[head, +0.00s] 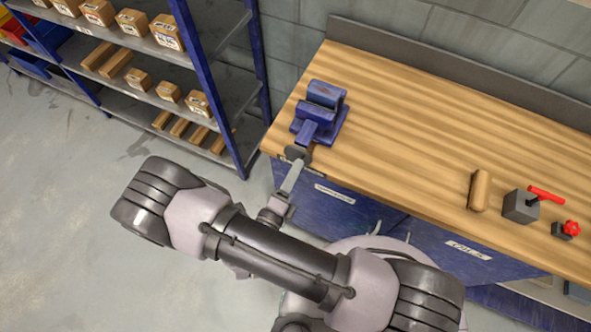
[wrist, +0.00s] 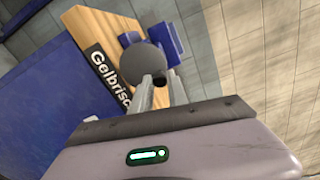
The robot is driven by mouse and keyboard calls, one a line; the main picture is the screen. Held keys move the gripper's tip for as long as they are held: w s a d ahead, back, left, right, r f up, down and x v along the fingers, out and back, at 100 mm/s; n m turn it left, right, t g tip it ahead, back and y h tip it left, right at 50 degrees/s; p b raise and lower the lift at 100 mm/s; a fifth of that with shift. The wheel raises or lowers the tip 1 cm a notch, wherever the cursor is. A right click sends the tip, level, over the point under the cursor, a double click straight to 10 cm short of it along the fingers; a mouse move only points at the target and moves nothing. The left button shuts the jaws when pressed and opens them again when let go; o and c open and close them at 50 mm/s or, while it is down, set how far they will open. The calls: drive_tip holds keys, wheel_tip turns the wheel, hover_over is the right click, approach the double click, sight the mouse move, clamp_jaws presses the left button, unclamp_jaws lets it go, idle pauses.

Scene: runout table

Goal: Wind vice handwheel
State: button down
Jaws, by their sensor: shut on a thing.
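The blue vice (head: 318,115) is mounted at the left front corner of the wooden workbench (head: 420,125). Its grey round handwheel (head: 297,154) faces off the bench's front edge. My gripper (head: 293,172) reaches up to the handwheel from the front. In the wrist view the handwheel (wrist: 143,66) is a grey disc with a dark spot low on its face. My gripper's fingers (wrist: 160,84) are shut at that lower part, on what looks like the wheel's handle. The fingers largely hide the handle. Part of the blue vice (wrist: 160,42) shows behind the disc.
A wooden cylinder (head: 480,190), a grey block with a red lever (head: 521,206) and a small red-knobbed piece (head: 566,230) stand on the bench's right. A blue shelf rack (head: 180,85) with boxes stands left. Floor (head: 60,210) is clear at the left.

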drive_tip(key=n, duration=0.2)
drive_tip(key=a+n+p, duration=0.1)
drive_tip(key=n, duration=0.1)
drive_tip(key=shift+w+r, duration=0.15)
drive_tip(key=shift+r, duration=0.1)
drive_tip(key=c, duration=1.4)
unclamp_jaws()
drive_tip(key=v, duration=0.7)
